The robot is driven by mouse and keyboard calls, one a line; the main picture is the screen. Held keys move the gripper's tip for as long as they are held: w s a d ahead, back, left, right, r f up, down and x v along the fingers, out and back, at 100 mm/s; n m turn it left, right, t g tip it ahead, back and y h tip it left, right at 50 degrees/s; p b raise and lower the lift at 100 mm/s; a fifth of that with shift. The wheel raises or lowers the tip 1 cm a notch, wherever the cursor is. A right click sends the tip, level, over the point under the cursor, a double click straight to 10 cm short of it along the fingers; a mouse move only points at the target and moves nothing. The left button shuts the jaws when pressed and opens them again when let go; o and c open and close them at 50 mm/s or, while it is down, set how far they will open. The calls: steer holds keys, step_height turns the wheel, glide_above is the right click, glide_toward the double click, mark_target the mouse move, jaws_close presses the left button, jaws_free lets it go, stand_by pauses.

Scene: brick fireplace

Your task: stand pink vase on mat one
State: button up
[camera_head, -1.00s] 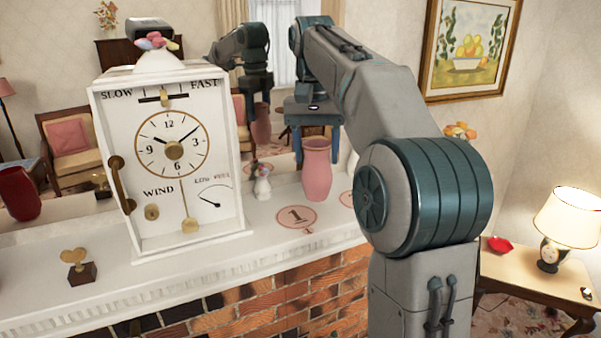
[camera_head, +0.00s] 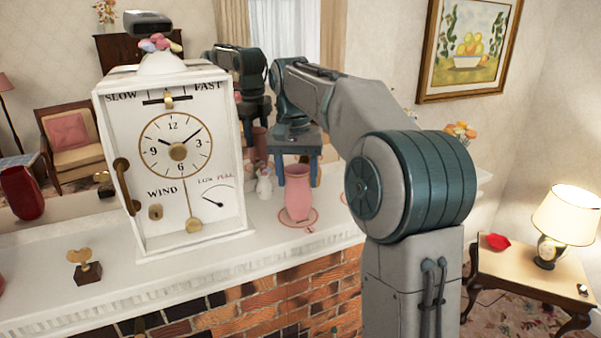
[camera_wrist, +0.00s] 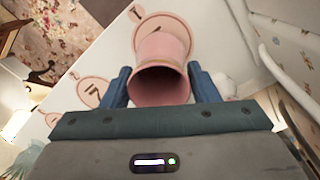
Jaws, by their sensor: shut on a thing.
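The pink vase (camera_head: 298,194) is upright between the two blue fingers of my gripper (camera_head: 298,168), which is shut on its upper part. Its base is over mat one (camera_head: 313,220), a round pink mat on the white mantel. I cannot tell whether the base touches the mat. In the wrist view, the vase (camera_wrist: 160,85) shows its open mouth between the fingers (camera_wrist: 160,76), and the mat (camera_wrist: 180,25) shows beyond its base.
A white clock box (camera_head: 175,150) stands left of the vase. A small white vase (camera_head: 265,184) is close behind on the left. Two other round mats, a nearer (camera_wrist: 93,91) and a farther (camera_wrist: 38,122), lie along the mantel. A heart trophy (camera_head: 85,267) is at front left.

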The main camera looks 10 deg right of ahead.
steer(key=o, duration=1.1)
steer(key=shift+r, duration=0.1)
step_height(320, 180, up, 12)
steer(key=shift+a, duration=0.25)
